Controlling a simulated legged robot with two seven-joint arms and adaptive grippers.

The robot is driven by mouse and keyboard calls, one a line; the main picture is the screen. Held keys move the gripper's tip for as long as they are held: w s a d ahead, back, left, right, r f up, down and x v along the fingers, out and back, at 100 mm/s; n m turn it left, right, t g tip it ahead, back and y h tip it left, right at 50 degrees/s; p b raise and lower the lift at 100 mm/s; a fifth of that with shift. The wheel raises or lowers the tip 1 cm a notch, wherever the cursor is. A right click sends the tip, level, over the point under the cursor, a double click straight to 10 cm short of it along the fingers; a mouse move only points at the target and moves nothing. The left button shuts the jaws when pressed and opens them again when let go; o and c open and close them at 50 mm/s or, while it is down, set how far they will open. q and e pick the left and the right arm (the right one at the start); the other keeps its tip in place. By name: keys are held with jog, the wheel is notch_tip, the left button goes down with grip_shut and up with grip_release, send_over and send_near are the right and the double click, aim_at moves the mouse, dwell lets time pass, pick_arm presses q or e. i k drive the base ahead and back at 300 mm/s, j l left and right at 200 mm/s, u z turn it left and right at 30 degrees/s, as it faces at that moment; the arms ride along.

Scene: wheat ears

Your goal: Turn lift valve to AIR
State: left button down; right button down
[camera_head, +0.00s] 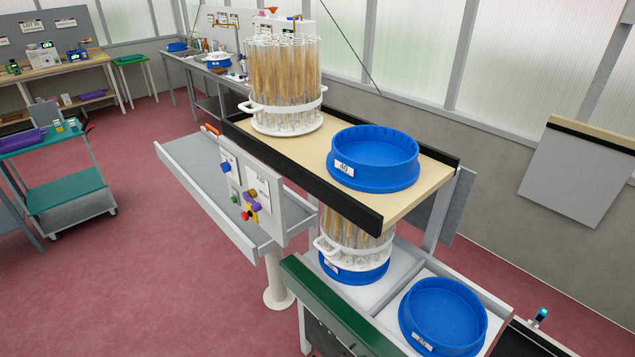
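A white control panel (268,212) stands at the left end of the wood-topped bench, above a grey tray. It carries several small coloured parts: a blue knob (226,167), a purple and yellow handle (251,203), and small red and green pieces below it. An orange piece (212,130) sits at the panel's upper left. The labels are too small to read, so I cannot tell which part is the lift valve or where it points. Neither of my grippers is in view.
A rack of wheat-filled tubes (284,88) and a blue basin (374,158) stand on the wooden top (425,197). Below are another tube rack (352,247) in a blue basin and a second basin (443,315). A grey tray (190,165) extends below the panel.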

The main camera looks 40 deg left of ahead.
aim_at(256, 206)
jog(key=u, duration=1.95)
jog(key=i+j+z, duration=0.15)
jog(key=j+z, duration=0.15)
jog(key=z, duration=0.15)
jog(key=i+j+z, duration=0.1)
jog(key=j+z, duration=0.2)
jog(key=z, duration=0.15)
jog(key=j+z, duration=0.45)
jog(key=l, duration=0.1)
